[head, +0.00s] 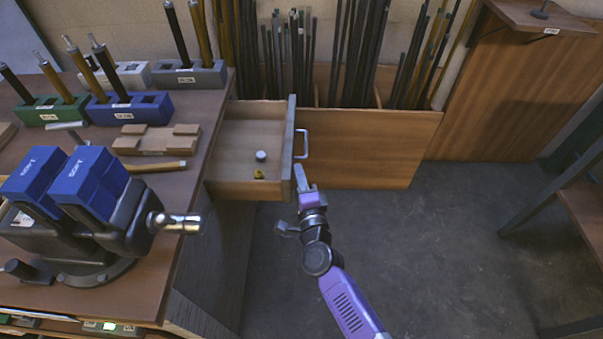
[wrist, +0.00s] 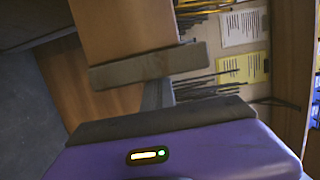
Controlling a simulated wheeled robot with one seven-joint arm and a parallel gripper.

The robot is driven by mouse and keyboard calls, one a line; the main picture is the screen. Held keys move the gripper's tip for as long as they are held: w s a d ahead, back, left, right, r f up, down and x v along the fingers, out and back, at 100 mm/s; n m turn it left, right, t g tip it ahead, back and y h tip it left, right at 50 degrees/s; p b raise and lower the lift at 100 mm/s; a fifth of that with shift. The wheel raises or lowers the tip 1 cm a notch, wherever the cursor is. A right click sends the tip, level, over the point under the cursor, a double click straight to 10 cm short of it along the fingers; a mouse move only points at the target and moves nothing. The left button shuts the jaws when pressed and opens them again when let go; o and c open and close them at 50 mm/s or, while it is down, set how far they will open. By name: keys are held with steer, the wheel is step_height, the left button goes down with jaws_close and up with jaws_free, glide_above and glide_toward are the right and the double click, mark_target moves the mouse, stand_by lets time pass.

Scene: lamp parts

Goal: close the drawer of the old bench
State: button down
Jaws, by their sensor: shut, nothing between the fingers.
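The old bench (head: 192,163) stands at the left with a brown wooden top. Its drawer (head: 235,133) is pulled out to the right, under the bench top's right edge. The drawer has a grey front panel (head: 288,147) with a pale bar handle (head: 304,144) on its outer face. A small grey-white knob (head: 261,156) and a small yellow piece (head: 259,174) lie inside. My gripper (head: 299,170) is shut and empty, beside the near end of the drawer front, just below the handle in the head view. I cannot tell whether it touches the panel.
A wooden bin (head: 365,150) of dark rods stands behind the drawer. A vise (head: 125,215) with blue jaws sits on the bench, its metal handle jutting past the edge. Colored tool blocks (head: 130,108) stand farther back. The grey floor (head: 440,240) to the right is clear.

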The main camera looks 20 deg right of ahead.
mark_target(234, 173)
steer(key=w+a, duration=0.1)
steer(key=a, duration=0.4)
steer(key=w+a, duration=0.2)
steer(key=a, duration=0.4)
steer(key=w+a+b, duration=0.1)
steer(key=w+a, duration=0.1)
steer(key=a, duration=0.3)
steer(key=shift+w+a, duration=0.2)
steer(key=shift+a, duration=0.1)
